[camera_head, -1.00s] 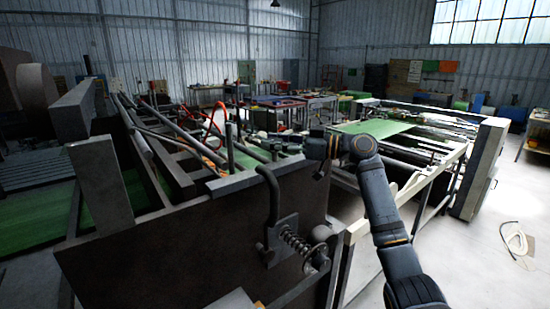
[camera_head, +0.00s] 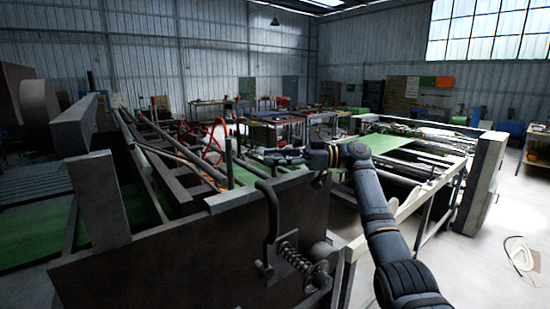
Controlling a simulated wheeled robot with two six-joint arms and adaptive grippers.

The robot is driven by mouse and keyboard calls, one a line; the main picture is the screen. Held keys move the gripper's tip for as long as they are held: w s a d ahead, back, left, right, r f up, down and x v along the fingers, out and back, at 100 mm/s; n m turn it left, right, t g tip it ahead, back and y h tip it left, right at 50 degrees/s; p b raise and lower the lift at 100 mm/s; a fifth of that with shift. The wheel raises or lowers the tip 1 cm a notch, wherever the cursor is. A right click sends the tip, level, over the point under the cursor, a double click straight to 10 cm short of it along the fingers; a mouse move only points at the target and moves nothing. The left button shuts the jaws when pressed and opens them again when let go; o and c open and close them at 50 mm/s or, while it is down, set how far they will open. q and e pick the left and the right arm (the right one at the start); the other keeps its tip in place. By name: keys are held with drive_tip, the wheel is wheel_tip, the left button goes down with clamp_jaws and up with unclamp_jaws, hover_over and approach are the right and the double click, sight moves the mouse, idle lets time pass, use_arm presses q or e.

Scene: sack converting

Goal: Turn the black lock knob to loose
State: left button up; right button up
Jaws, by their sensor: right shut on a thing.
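My right gripper (camera_head: 279,157) reaches in from the right over the top edge of the dark machine side plate (camera_head: 190,245), its fingers pointing left. It is shut on a small dark thing, seemingly the black lock knob, which the fingers mostly hide. I cannot make out the knob's shape or how far it is turned. My left gripper is not in view.
A bent metal lever (camera_head: 272,215) and a coil spring (camera_head: 294,256) with a round end stand on the side plate below the gripper. Rollers and bars (camera_head: 165,150) lie left. A green-topped conveyor (camera_head: 405,145) stands behind my right arm. Floor at right is mostly clear.

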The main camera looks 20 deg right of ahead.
drive_tip(key=o, duration=1.2)
drive_tip(key=v, duration=1.2)
